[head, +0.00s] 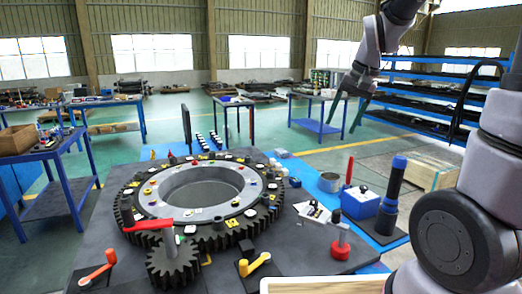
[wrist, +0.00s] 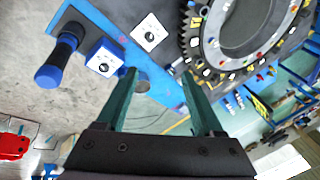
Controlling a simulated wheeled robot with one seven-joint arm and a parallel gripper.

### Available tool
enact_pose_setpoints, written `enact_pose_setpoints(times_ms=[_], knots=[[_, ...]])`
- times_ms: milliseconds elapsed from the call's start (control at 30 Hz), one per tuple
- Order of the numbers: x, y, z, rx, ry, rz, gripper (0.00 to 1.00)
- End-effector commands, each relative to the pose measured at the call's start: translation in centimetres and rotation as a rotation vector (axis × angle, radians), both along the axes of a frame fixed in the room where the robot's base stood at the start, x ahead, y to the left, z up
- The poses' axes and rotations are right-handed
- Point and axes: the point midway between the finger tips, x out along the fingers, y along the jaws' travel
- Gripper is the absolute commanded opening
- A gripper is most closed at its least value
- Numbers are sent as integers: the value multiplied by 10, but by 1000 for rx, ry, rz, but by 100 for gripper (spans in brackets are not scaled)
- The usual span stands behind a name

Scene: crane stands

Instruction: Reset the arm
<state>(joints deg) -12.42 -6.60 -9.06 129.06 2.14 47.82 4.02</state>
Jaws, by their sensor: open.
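My gripper (head: 350,112) is raised high at the upper right in the head view, above the floor behind the work table. Its two green fingers are spread apart and empty, and it touches nothing. In the wrist view my gripper (wrist: 172,98) shows both fingers pointing away from the camera, with only floor and a blue strip between them. My arm rises at the right of the head view and reaches up and over to the gripper.
A large dark ring gear (head: 130,205) lies on the grey table with a small gear (head: 172,262) in front. A blue box (head: 361,203) and a dark cylinder with a blue top (head: 391,195) stand at the right. Blue shelves (head: 425,98) stand behind; free air surrounds the gripper.

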Motion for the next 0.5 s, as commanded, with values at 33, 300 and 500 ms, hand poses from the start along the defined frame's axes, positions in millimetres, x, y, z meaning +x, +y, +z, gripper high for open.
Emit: enact_pose_setpoints(times_ms=[33,300,500], knots=[[-13,-4,15,8,-36,-2,69],[-83,-17,65,10,-185,2,69],[-128,-22,81,-16,-282,2,69]])
